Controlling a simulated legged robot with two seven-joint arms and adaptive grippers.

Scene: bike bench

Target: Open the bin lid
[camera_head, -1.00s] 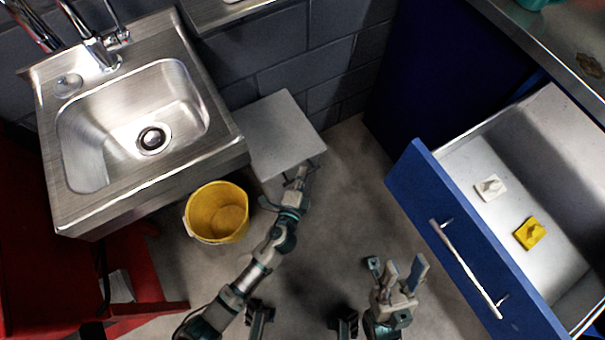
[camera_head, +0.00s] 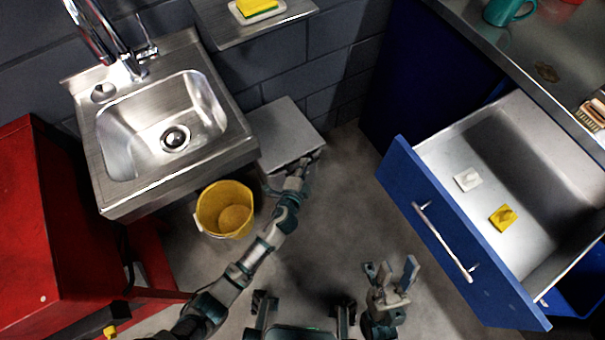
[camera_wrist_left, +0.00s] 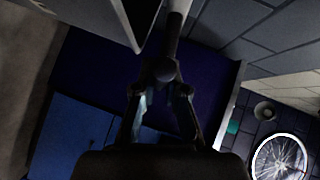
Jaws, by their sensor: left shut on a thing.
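The bin is a grey box with a flat square lid (camera_head: 284,132), standing on the floor right of the sink against the block wall. The lid looks lowered in the head view. My left gripper (camera_head: 303,166) is at the lid's near right edge. In the left wrist view, my left gripper (camera_wrist_left: 162,98) has its fingers around a dark bar-like part (camera_wrist_left: 166,70), seemingly the lid's handle; the shadow hides the exact contact. My right gripper (camera_head: 391,277) is open and empty above the floor, left of the blue drawer.
A yellow bucket (camera_head: 225,209) stands left of my left arm, under the sink (camera_head: 165,125). An open blue drawer (camera_head: 450,232) juts out at right, holding a white piece (camera_head: 467,179) and a yellow piece (camera_head: 503,217). A red cabinet (camera_head: 60,215) is at left. The floor right of the bin is clear.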

